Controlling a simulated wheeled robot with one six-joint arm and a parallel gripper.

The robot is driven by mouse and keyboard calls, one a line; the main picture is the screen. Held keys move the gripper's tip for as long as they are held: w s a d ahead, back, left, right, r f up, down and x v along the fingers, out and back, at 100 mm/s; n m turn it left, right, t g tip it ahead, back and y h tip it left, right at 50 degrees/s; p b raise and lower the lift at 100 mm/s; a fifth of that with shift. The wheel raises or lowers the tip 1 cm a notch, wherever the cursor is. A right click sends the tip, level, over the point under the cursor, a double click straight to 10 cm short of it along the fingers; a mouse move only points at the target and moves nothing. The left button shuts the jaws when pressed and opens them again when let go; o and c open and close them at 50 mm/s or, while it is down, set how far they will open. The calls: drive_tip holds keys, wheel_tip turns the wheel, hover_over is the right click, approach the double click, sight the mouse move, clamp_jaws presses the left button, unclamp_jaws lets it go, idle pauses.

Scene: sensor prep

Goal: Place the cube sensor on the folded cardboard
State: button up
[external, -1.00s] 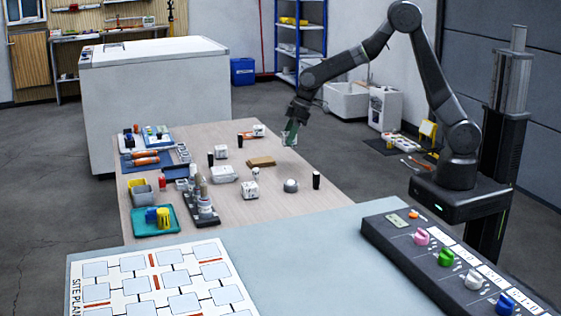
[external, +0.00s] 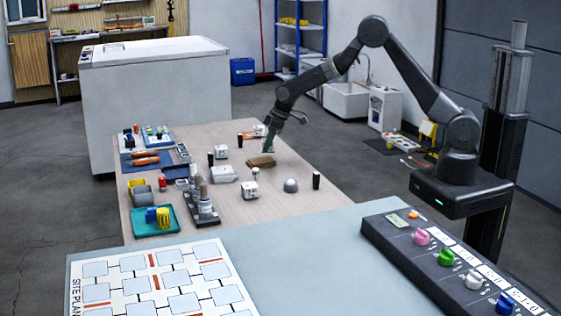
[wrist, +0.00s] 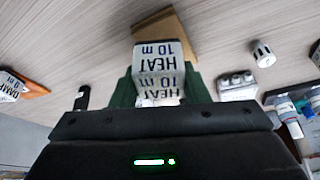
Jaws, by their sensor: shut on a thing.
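The white cube sensor (wrist: 160,60), printed "HEAT 10 m", is held between the green fingertips of my gripper (wrist: 158,90) in the wrist view. The folded cardboard (wrist: 177,32), a brown piece, lies on the table just beyond the cube and is partly hidden by it. In the external view my gripper (external: 268,147) points down over the back edge of the folded cardboard (external: 262,162). The held cube is too small and covered to make out there. I cannot tell whether it touches the cardboard.
A white cube marked "DAMP" (wrist: 8,85) lies at the left of the wrist view. On the table (external: 290,212) stand another white cube (external: 250,190), a grey dome (external: 291,186), a black cylinder (external: 316,180) and a white container (external: 222,174). A teal tray (external: 142,228) is at the front left.

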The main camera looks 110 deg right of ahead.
drive_tip(key=shift+f, duration=1.6)
drive_tip(key=o, duration=1)
drive_tip(key=shift+r, duration=0.4)
drive_tip(key=v, duration=1.1)
drive_tip(key=shift+s+r, duration=0.2)
drive_tip(key=shift+r, duration=0.1)
